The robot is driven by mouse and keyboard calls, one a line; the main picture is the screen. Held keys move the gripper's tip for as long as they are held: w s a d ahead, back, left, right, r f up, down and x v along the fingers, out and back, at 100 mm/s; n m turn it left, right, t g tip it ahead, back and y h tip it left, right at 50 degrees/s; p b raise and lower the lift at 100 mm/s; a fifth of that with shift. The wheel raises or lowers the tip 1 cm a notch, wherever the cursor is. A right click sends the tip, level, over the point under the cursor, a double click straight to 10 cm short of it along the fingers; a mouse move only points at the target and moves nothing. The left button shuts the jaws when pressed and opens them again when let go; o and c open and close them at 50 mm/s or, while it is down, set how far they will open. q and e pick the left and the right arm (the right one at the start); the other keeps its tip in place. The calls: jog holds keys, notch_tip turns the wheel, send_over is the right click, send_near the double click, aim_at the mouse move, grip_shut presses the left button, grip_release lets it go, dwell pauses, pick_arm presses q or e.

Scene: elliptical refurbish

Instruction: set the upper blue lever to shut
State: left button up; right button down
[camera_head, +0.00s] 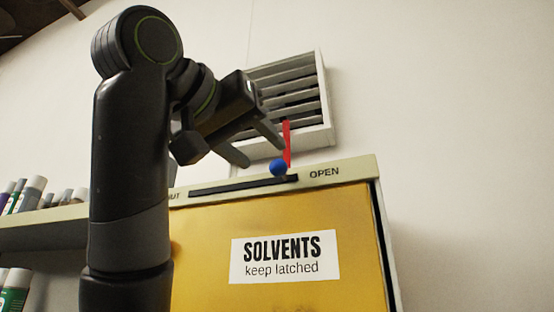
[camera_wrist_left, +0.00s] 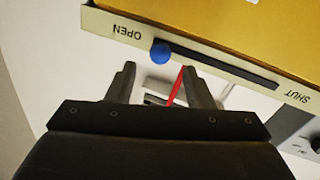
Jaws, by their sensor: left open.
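The blue lever knob (camera_head: 278,167) sits near the OPEN end of a dark slot (camera_head: 235,186) in the pale top strip of the yellow cabinet. In the left wrist view, which is upside down, the knob (camera_wrist_left: 161,52) is near the OPEN label, and the slot (camera_wrist_left: 235,74) runs away toward SHUT. My left gripper (camera_head: 254,148) is open and empty, just above and left of the knob in the head view. In the wrist view the knob lies just beyond the gap between its fingertips (camera_wrist_left: 159,68). I cannot tell whether they touch. No other lever shows.
A red strip (camera_head: 287,143) hangs by the white wall vent (camera_head: 300,90) behind the knob; it also shows near one finger in the wrist view (camera_wrist_left: 176,86). The cabinet door (camera_head: 210,245) carries a SOLVENTS label. A shelf with bottles (camera_head: 30,195) is at left.

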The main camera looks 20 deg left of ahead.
aim_at(273, 161)
pick_arm(q)
jog(key=p+x, duration=0.2)
jog(key=x, duration=0.1)
jog(key=shift+r+p, duration=0.25)
jog(key=shift+p, duration=0.15)
jog(key=shift+w+p, duration=0.35)
jog(key=shift+p, duration=0.35)
jog(key=shift+p+x, duration=0.3)
jog(key=shift+x, duration=0.75)
jog(key=shift+w+d+f, duration=0.2)
jog(key=shift+w+f, duration=0.1)
jog(key=shift+w, duration=0.15)
jog(key=shift+s, duration=0.1)
jog(key=shift+c, duration=0.2)
grip_shut()
